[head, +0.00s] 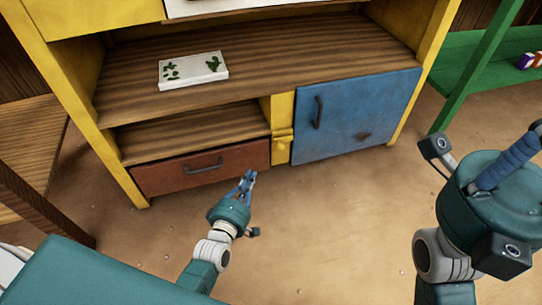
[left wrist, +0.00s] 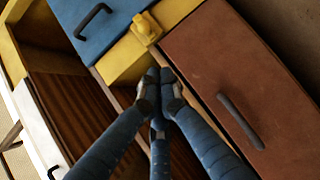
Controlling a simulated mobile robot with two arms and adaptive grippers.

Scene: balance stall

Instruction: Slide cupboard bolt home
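The cupboard's blue door (head: 355,100) looks closed, with a dark handle on its left side. A yellow bolt-like fitting (head: 284,138) sits on the yellow post left of the door; it also shows in the left wrist view (left wrist: 146,28). How far it reaches towards the door is too small to tell. My left gripper (head: 249,174) is low in front of the red-brown drawer, left of and below the fitting. In the left wrist view its fingertips (left wrist: 161,77) are together, empty and apart from the fitting. My right gripper (head: 512,158) is at the right edge, its fingertips partly cut off.
The red-brown drawer (head: 202,170) below the open shelf has a dark handle. A white tray (head: 194,70) with green pieces lies on the upper shelf. A green stand (head: 470,75) is at the right. The floor ahead is clear.

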